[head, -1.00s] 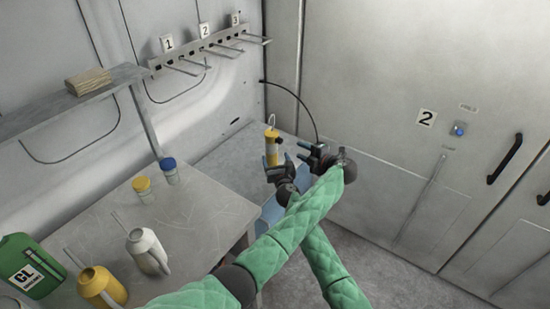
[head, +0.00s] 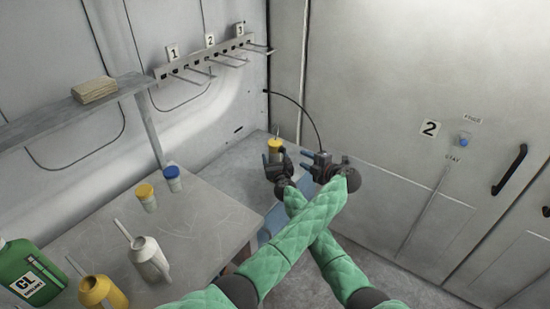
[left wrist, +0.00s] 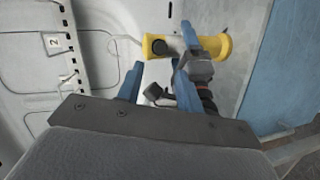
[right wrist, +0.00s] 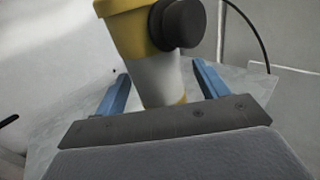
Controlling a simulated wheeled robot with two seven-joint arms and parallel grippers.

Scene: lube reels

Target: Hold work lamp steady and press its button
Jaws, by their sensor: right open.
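The work lamp (head: 275,146) has a yellow head and a white body. It stands upright on the grey bench against the wall; its lower body is hidden behind my right gripper (head: 271,162). In the right wrist view the lamp body (right wrist: 152,78) is between the open blue fingers, with a round dark knob (right wrist: 183,24) on its head. My left gripper (head: 312,161), with its arm crossing over the right one, is apart from the lamp on its right side. In the left wrist view its fingers are open, and the lamp (left wrist: 213,46) with a black button (left wrist: 160,46) shows beyond them.
A nearer table (head: 196,232) holds a yellow-capped jar (head: 147,198), a blue-capped jar (head: 173,180), a white jug (head: 148,258), a yellow jug (head: 100,292) and a green canister (head: 30,272). A hook rail (head: 215,55) is on the wall. A black cable (head: 312,115) curves behind the grippers.

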